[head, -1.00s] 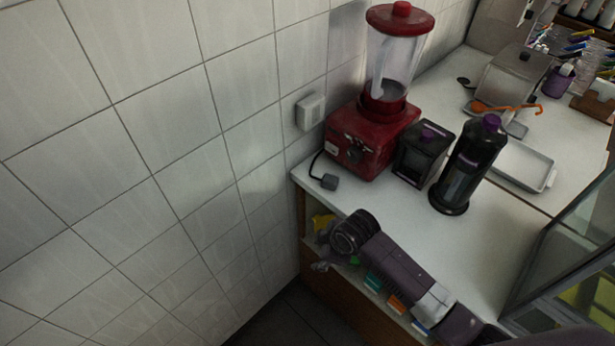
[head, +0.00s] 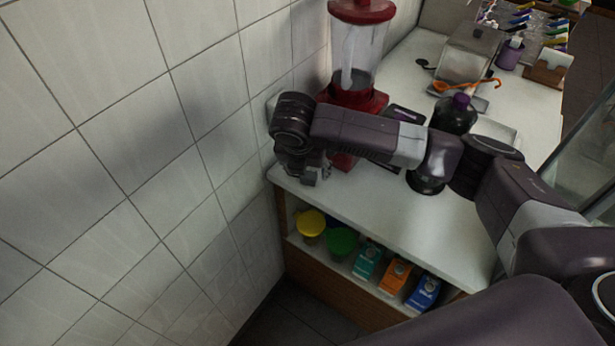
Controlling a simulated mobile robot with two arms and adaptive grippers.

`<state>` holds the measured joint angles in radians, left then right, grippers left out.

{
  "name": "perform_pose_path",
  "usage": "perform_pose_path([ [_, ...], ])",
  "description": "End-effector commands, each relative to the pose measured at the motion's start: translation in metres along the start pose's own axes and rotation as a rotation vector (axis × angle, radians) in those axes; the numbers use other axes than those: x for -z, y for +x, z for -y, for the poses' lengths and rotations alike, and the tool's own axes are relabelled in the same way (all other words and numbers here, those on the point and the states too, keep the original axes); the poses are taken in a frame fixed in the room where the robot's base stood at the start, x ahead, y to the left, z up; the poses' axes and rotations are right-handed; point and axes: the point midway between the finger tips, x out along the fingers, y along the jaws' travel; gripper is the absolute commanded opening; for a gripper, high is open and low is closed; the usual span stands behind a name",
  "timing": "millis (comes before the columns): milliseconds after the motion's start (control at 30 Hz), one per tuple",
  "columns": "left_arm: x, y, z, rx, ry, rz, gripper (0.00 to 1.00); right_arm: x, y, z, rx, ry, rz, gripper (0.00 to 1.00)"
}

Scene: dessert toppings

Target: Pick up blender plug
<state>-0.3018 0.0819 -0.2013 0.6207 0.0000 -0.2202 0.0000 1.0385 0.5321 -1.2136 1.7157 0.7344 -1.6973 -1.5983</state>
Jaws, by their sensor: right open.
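The red blender (head: 358,95) stands at the back left of the white counter (head: 400,215), against the tiled wall. My right arm crosses in front of its base. My right gripper (head: 309,177) points down at the counter's left corner, beside the blender base. It is open. The blender plug cannot be made out clearly now; the gripper covers the spot where it lay on the counter. I cannot tell whether the fingers are around it or touching it. My left gripper is not in view.
A black bottle with a purple cap (head: 455,112) stands right of the blender. A shelf below the counter holds a yellow-lidded tub (head: 311,222), a green-lidded tub (head: 342,241) and several cartons (head: 395,275). The tiled wall (head: 150,150) is close on the left.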

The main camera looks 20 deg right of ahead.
Motion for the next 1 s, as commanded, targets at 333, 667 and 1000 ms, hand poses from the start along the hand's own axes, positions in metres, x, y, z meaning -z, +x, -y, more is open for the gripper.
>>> perform_pose_path([
  [333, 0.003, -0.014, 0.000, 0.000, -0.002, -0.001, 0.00, 0.003, 0.046, -0.003, -0.001, 0.003, -0.001, 0.52],
  [667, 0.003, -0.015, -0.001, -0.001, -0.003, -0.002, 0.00, 0.003, 0.058, -0.003, -0.003, 0.002, 0.002, 0.52],
  [1000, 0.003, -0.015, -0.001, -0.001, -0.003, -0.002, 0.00, 0.003, 0.058, -0.004, -0.004, 0.002, 0.002, 0.18],
])
